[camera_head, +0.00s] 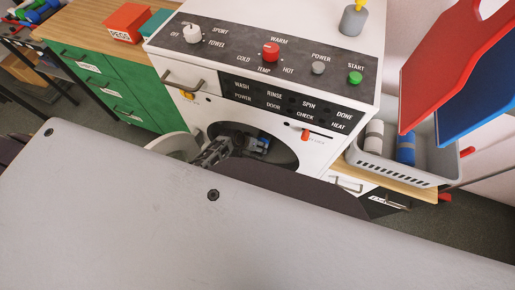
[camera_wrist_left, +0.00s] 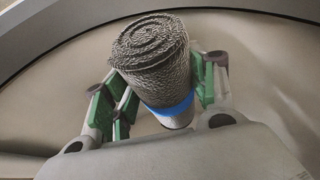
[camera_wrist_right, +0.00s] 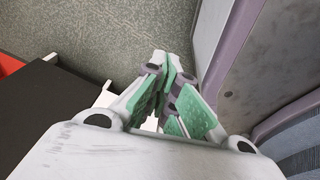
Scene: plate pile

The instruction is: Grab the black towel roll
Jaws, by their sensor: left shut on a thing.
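The black towel roll (camera_wrist_left: 155,62) shows in the left wrist view as a dark grey-black ribbed roll with a blue band and a lighter lower end. It stands tilted between the green-padded fingers of my left gripper (camera_wrist_left: 162,92), which is shut on it. A pale curved surface and a grey rim lie behind it. In the head view my left gripper (camera_head: 216,152) is at the washer's round opening (camera_head: 284,155), where dark and blue shapes show, partly hidden by my own body. My right gripper (camera_wrist_right: 165,70) shows in the right wrist view, shut and empty, above the floor.
The white washer (camera_head: 350,105) has a knob panel on top. A grey basket (camera_head: 405,175) with a grey roll (camera_head: 373,137) and a blue roll (camera_head: 405,145) stands at right. Red (camera_head: 440,60) and blue boards hang above it. Green drawers (camera_head: 105,85) are at left.

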